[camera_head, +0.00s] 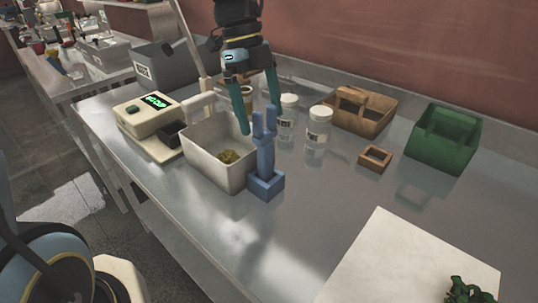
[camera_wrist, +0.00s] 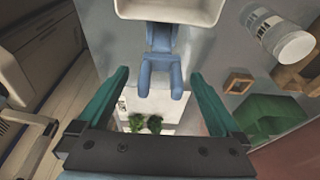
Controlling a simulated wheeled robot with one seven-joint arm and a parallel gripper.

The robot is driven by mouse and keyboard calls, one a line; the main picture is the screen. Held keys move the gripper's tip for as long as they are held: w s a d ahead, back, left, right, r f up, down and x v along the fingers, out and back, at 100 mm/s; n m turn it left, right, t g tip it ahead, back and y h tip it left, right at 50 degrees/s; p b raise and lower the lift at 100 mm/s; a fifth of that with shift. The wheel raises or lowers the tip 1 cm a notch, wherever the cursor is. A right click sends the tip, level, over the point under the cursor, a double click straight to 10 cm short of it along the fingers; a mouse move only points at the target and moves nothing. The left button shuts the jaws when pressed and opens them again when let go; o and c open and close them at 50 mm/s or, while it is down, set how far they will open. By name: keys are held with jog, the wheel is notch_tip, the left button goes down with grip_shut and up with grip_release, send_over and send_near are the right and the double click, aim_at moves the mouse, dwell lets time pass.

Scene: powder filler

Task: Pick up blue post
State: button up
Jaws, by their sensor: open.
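The blue post (camera_head: 265,155) stands upright on the metal table, its square base beside the right side of the white bin (camera_head: 212,158). Its top ends in two prongs. In the wrist view the blue post (camera_wrist: 160,65) lies ahead of the fingers, roughly centred between them, with the white bin (camera_wrist: 168,12) at the top edge. My gripper (camera_head: 260,110) is open and empty, with its two green fingers above and around the level of the post's prongs in the head view. In the wrist view my gripper (camera_wrist: 158,85) shows its fingers wide apart, touching nothing that I can see.
Clear jars (camera_head: 318,130) stand behind the post. A wooden box (camera_head: 362,110), a small wooden frame (camera_head: 375,158) and a green box (camera_head: 445,138) are to the right. A scale (camera_head: 152,120) is left of the bin. A white board (camera_head: 410,262) lies in front; bare table lies between.

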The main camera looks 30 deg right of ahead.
aim_at(266, 133)
jog(key=shift+p+x, duration=1.2)
jog(key=shift+x, duration=2.15)
jog(key=shift+w, duration=0.15)
grip_shut()
